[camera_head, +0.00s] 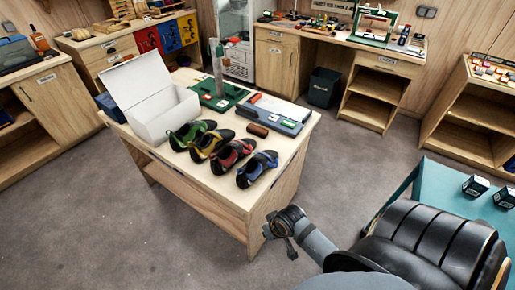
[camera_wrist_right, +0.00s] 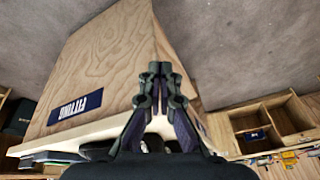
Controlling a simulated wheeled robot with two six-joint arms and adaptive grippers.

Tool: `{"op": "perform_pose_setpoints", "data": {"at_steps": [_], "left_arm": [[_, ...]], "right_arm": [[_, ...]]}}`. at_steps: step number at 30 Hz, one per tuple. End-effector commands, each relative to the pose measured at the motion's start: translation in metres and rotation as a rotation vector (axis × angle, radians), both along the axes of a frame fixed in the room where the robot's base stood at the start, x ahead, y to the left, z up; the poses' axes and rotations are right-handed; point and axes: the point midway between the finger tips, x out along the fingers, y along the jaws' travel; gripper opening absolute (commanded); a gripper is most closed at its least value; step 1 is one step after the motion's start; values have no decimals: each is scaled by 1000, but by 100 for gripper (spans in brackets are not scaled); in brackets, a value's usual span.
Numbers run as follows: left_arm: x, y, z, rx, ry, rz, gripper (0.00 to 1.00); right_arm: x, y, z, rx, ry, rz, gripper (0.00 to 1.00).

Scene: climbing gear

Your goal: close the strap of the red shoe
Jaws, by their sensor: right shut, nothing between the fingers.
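The red shoe (camera_head: 231,154) stands on the wooden table (camera_head: 222,196), between the yellow shoe (camera_head: 211,145) and the blue shoe (camera_head: 257,169). Its strap is too small to make out, so I cannot tell how it lies. My right gripper (camera_head: 279,235) is off the table's near right corner, below the tabletop and apart from the shoes. In the right wrist view my right gripper (camera_wrist_right: 160,72) is shut and empty, with its fingertips together. My left gripper is not in view.
A green shoe (camera_head: 191,134) and an open white box (camera_head: 158,97) stand further left on the table. A brown brush-like block (camera_head: 257,130) and a grey flat case (camera_head: 279,115) lie behind the shoes. Open floor surrounds the table's front.

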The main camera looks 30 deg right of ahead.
Motion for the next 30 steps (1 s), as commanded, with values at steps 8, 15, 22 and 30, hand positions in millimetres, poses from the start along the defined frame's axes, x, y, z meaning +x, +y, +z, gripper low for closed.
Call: {"op": "perform_pose_setpoints", "data": {"at_steps": [8, 15, 22, 30], "left_arm": [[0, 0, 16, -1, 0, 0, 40], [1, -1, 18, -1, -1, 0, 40], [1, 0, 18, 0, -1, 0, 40], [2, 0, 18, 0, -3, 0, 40]], "right_arm": [[21, 38, 70, 506, 20, -339, 0], [69, 1, 104, 1075, 240, -1041, 0], [147, -119, 145, 1581, 358, -1835, 0], [167, -161, 159, 1748, 370, -2046, 0]]}}
